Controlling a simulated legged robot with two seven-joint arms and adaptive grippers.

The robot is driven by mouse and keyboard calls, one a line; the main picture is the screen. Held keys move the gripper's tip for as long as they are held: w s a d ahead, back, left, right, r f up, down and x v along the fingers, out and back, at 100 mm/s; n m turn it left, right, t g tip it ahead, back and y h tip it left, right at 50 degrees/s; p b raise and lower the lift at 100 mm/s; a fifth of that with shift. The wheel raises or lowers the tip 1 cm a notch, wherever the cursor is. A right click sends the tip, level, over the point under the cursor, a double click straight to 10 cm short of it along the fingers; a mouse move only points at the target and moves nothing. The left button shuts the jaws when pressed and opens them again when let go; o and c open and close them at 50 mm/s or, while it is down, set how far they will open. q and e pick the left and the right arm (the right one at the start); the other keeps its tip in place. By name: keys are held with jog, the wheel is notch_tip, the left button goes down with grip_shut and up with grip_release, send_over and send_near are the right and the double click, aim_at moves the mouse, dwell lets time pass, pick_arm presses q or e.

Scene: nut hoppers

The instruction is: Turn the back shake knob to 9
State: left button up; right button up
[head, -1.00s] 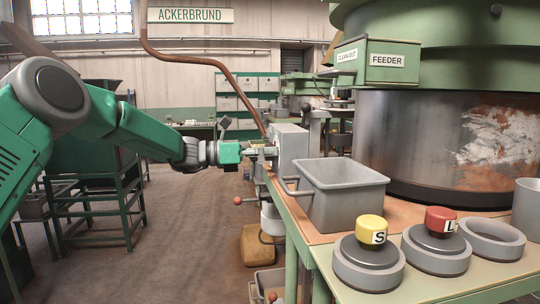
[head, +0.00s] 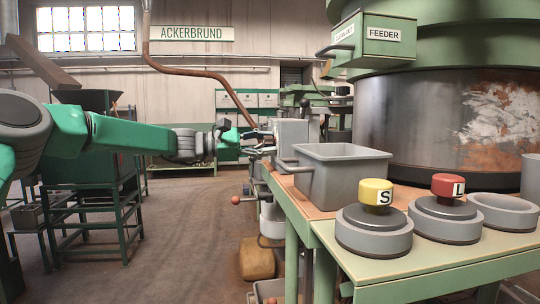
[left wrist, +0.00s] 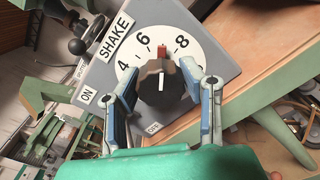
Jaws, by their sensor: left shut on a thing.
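The shake knob (left wrist: 160,88) is a dark round knob on a white dial (left wrist: 201,48) with the numbers 4, 6 and 8 showing, on a grey box labelled SHAKE. A red pointer on the knob lies between 6 and 8, near where 7 would be. My left gripper (left wrist: 163,80) is shut on the knob, one finger on each side. In the head view the left gripper (head: 262,143) reaches the left side of the grey box (head: 293,132); the dial face is hidden there. My right gripper is in neither view.
A grey bin (head: 345,180) stands on the bench just in front of the box. Yellow S (head: 376,192) and red L (head: 449,186) knobs sit on round bases at the front right. The large feeder drum (head: 440,130) stands behind. Open floor lies left of the bench.

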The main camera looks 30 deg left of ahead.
pick_arm(q)
jog(key=m+b, duration=0.4)
jog(key=m, duration=0.1)
jog(key=shift+a+f+m, duration=0.1)
jog(key=shift+f+m, duration=0.2)
jog(key=shift+f, duration=0.1)
jog(key=m+b, duration=0.3)
jog(key=m, duration=0.1)
jog(key=shift+m, duration=0.4)
jog(key=shift+f+m, duration=0.1)
jog(key=shift+m, duration=0.2)
